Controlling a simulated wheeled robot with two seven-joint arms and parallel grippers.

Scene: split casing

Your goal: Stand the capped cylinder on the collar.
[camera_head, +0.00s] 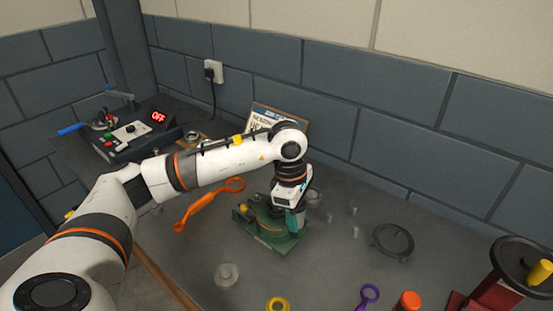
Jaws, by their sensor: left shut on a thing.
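My left gripper (295,217) reaches down at the green casing (268,236) in the middle of the bench. It is shut on a small part there, mostly hidden by the gripper, so I cannot tell which part it is. A grey round piece (314,198) shows just behind the gripper. An orange-topped cylinder (409,300) stands at the bottom edge, partly cut off. A black ring on short feet (392,241) lies to the right; I cannot tell whether it is the collar. A pale stepped round piece (227,274) sits front left. My right gripper is not in view.
An orange wrench-like tool (207,203) lies left of the casing. Several small metal pins (355,231) stand to its right. A yellow ring (277,304) and a purple tool (368,295) lie in front. A red stand (502,290) is far right; a control box (130,132) is back left.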

